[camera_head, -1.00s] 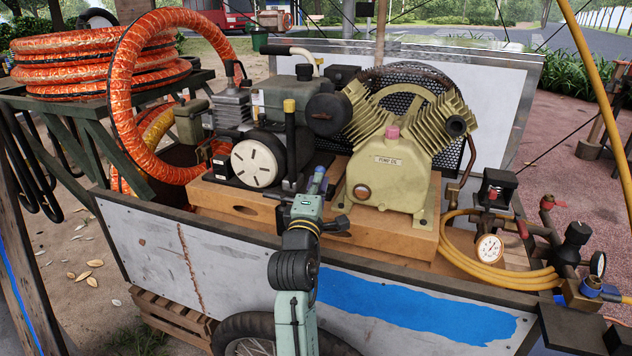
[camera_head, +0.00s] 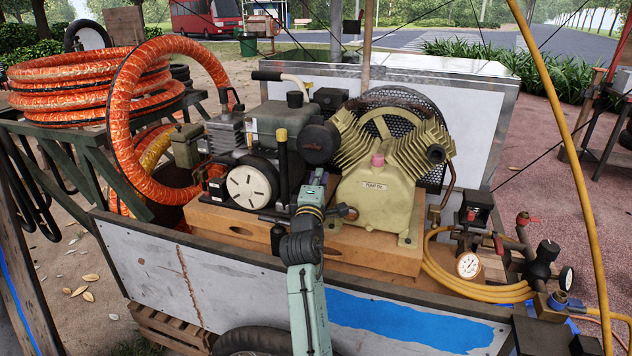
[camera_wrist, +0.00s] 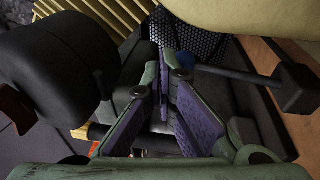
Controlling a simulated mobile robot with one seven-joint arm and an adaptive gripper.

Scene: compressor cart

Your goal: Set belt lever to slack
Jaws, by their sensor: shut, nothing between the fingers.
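My gripper (camera_head: 316,181) is between the motor and the cream pump (camera_head: 376,190), its fingers pointing away toward the belt guard. In the wrist view, the purple-padded fingers (camera_wrist: 172,72) are shut and empty. A dark rod with a blue knob (camera_wrist: 191,60) lies just beyond and right of the fingertips. It runs right to a black block (camera_wrist: 297,86); contact with the fingers cannot be told. A black upright lever with a yellow tip (camera_head: 282,136) stands left of my gripper in the head view. No label shows which one is the belt lever.
The motor's dark round end (camera_wrist: 62,75) is close on the left in the wrist view. A gauge (camera_head: 468,264) and yellow hose (camera_head: 440,275) are at right. An orange hose coil (camera_head: 85,85) is at left.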

